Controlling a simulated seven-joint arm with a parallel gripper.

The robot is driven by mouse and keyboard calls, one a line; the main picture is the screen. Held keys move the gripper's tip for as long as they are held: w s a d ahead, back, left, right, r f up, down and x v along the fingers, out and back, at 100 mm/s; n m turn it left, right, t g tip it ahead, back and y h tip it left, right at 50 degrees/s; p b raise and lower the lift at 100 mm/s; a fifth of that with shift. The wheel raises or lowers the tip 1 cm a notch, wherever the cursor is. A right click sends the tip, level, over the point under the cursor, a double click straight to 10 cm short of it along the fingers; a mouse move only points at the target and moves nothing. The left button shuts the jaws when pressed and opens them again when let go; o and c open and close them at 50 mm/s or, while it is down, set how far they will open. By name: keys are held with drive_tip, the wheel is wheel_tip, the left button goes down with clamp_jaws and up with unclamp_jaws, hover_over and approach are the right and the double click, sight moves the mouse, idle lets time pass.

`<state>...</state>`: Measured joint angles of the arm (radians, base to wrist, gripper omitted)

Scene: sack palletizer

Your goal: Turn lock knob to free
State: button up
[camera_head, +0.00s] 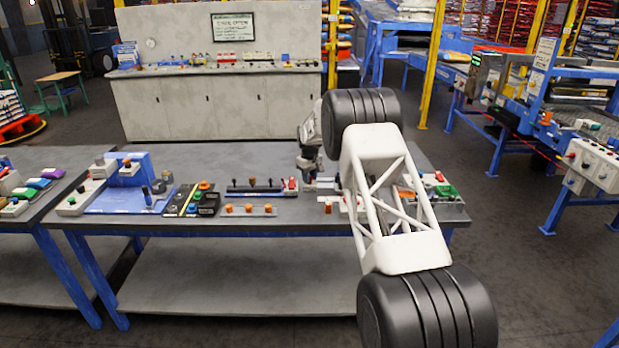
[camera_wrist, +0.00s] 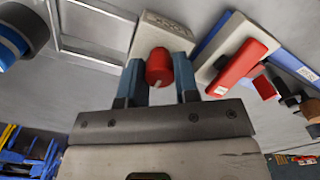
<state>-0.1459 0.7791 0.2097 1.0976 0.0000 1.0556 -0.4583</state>
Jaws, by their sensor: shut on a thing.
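In the wrist view, a red knob (camera_wrist: 158,68) with a pale pointer line sits on a light grey block (camera_wrist: 165,32) with dark lettering that appears upside down. The line points toward the bottom of that view. My gripper (camera_wrist: 158,75) has one finger on each side of the knob and is shut on it. In the head view, my gripper (camera_head: 308,178) is low over the right part of the table, largely behind my arm. I cannot make out the knob there.
A red handle (camera_wrist: 240,66) on a pale plate lies just right of the knob. A control cabinet (camera_head: 200,105) stands behind.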

drive_tip(key=o, duration=0.9)
drive_tip(key=shift+r, duration=0.15)
drive_tip(key=shift+r, duration=3.75)
drive_tip(key=shift+r, duration=0.1)
